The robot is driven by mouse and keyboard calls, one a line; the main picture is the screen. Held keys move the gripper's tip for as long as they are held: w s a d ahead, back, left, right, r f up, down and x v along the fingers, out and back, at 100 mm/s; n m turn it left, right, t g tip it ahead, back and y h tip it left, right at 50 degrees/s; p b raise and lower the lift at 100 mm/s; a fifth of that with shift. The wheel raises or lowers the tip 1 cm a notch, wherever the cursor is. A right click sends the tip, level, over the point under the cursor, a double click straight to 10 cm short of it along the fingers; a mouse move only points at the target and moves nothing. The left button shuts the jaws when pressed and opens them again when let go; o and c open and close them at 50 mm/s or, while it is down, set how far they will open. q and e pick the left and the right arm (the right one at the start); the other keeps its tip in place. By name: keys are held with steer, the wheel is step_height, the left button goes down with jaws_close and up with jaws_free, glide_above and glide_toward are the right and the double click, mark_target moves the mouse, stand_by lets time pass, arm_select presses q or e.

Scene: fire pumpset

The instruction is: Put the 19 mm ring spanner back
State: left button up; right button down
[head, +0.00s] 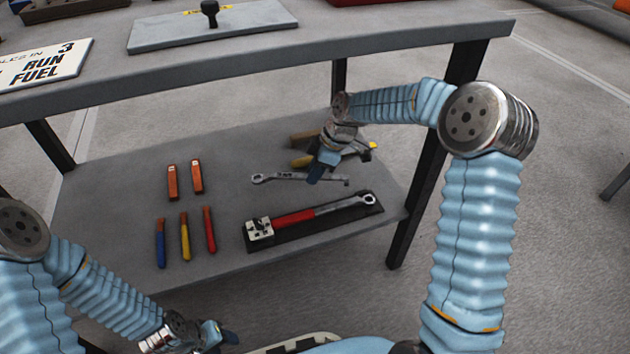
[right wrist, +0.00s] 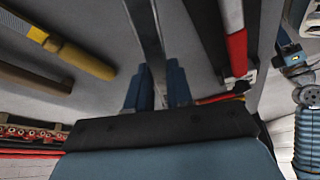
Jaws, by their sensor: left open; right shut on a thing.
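A silver ring spanner (head: 282,178) is at the lower shelf, with its ring end to the left and small dark marking on its shaft; I cannot read the size. My right gripper (head: 317,171) is shut on its shaft, right of the middle. In the right wrist view the shaft (right wrist: 146,36) runs between the blue fingertips of my right gripper (right wrist: 158,88). I cannot tell whether the spanner touches the shelf. My left gripper (head: 224,338) is open, low in the head view, apart from the shelf tools.
The lower shelf (head: 120,190) holds a red-handled wrench (head: 295,217) in a black tray (head: 340,218), several coloured-handled tools on the left, and hammer-like tools (head: 300,160) behind my right gripper. The tabletop (head: 330,45) overhangs the shelf; a table leg (head: 410,210) stands right.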

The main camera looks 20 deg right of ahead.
step_height(320, 180, down, 3)
steer(key=shift+w+d+f+b, duration=0.1)
steer(key=shift+f+b, duration=0.05)
steer(key=shift+b, duration=0.15)
steer(key=shift+f, duration=0.1)
steer(key=shift+f, duration=0.3)
steer(key=c, duration=1)
jaws_free()
steer(key=shift+r, duration=0.1)
